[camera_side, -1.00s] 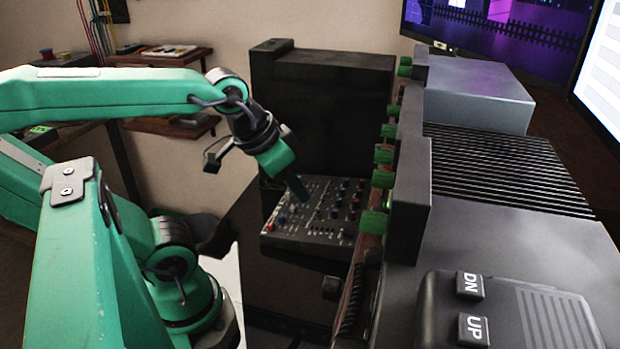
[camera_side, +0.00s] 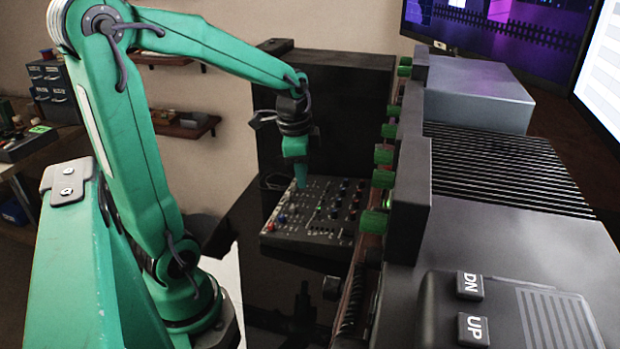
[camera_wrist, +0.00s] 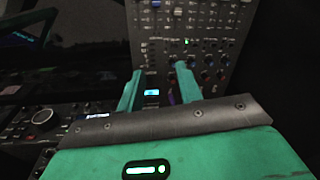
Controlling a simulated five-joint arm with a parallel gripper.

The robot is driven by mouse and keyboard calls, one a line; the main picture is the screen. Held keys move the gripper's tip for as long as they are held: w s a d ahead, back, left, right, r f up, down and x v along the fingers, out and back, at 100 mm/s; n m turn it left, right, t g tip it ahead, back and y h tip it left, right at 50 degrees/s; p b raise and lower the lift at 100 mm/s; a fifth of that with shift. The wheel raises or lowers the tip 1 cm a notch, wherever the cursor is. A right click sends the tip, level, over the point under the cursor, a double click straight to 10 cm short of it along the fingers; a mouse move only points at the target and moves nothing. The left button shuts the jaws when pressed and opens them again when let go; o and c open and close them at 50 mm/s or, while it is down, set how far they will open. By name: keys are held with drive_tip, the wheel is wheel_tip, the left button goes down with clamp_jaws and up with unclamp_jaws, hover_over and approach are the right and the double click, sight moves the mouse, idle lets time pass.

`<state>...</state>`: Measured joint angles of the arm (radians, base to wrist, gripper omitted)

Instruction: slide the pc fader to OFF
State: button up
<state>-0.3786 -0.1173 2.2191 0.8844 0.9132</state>
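A mixer panel (camera_side: 325,228) with coloured knobs lies in the middle of the side view. It also fills the upper middle of the wrist view (camera_wrist: 165,47). I cannot make out which control is the pc fader, as its labels are too small to read. My gripper (camera_side: 302,184) points down at the far left part of the mixer, and I cannot tell whether it touches. In the wrist view my gripper's two fingers stand apart (camera_wrist: 158,74), with panel and a small lit cyan display (camera_wrist: 152,92) between them and nothing held.
A tall black box (camera_side: 335,95) stands behind the mixer. A rack edge with green knobs (camera_side: 383,179) rises to its right. Another dark console (camera_wrist: 45,122) with a round dial lies at left in the wrist view. Glossy black surface is bare left of the mixer.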

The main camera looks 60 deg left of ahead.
sight(293, 207)
drive_tip(key=a+f+m, duration=0.1)
drive_tip(key=a+f, duration=0.1)
drive_tip(key=a+f+m+g, duration=0.1)
drive_tip(key=a+f, duration=0.1)
drive_tip(key=a, duration=0.1)
drive_tip(key=a+f, duration=0.2)
drive_tip(key=shift+w+a+f+m+g+h, duration=0.1)
drive_tip(key=shift+w+a+m+g+h, duration=0.05)
drive_tip(key=shift+w+m+g+h, duration=0.2)
drive_tip(key=shift+f, duration=0.1)
drive_tip(key=shift+f, duration=3.8)
drive_tip(key=shift+c, duration=0.2)
clamp_jaws()
